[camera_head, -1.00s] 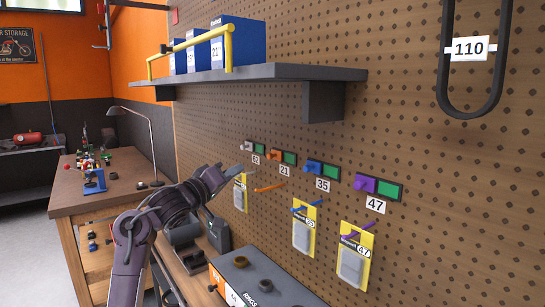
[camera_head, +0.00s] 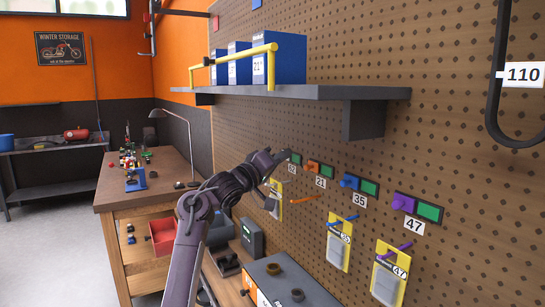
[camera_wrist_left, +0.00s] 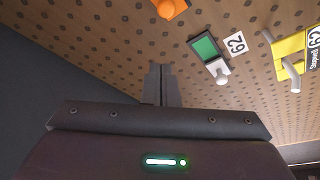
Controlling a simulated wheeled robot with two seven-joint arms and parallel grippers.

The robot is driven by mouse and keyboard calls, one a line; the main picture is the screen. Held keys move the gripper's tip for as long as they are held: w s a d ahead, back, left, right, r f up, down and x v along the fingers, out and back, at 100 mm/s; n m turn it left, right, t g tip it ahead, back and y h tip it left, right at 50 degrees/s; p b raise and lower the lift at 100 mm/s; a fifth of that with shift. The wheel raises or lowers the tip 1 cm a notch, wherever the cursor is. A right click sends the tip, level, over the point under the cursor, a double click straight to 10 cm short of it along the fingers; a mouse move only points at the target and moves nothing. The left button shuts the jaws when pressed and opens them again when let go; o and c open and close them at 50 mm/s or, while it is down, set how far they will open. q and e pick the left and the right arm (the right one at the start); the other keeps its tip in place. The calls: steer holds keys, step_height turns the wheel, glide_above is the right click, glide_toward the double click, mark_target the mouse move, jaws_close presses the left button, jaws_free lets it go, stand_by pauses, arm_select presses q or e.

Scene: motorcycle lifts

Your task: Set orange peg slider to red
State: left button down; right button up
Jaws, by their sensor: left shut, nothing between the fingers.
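The orange peg slider (camera_head: 313,166) is on the pegboard above the number 21 label, with its peg at the left and green showing at the right. No red shows on it. An orange part (camera_wrist_left: 172,8) shows at the top edge of the left wrist view. My left gripper (camera_head: 287,156) is near the board, left of the orange slider and close to the leftmost slider, whose peg it hides in the head view. In the left wrist view its fingers (camera_wrist_left: 160,72) are together with nothing between them. My right gripper is out of view.
The white-peg slider (camera_wrist_left: 222,74) is right of the fingers in the wrist view. Blue (camera_head: 349,181) and purple (camera_head: 404,202) sliders continue rightward. Hooks with yellow cards (camera_head: 339,248) stick out below. A shelf (camera_head: 310,91) overhangs above; a workbench (camera_head: 150,190) stands left.

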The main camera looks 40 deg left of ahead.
mark_target(310, 167)
arm_select(q)
steer(key=w, duration=0.1)
steer(key=w+d+p, duration=0.2)
steer(key=shift+f, duration=0.3)
steer(key=shift+s+d+f+p, duration=0.4)
steer(key=shift+d+f, duration=0.2)
steer(key=shift+f, duration=0.15)
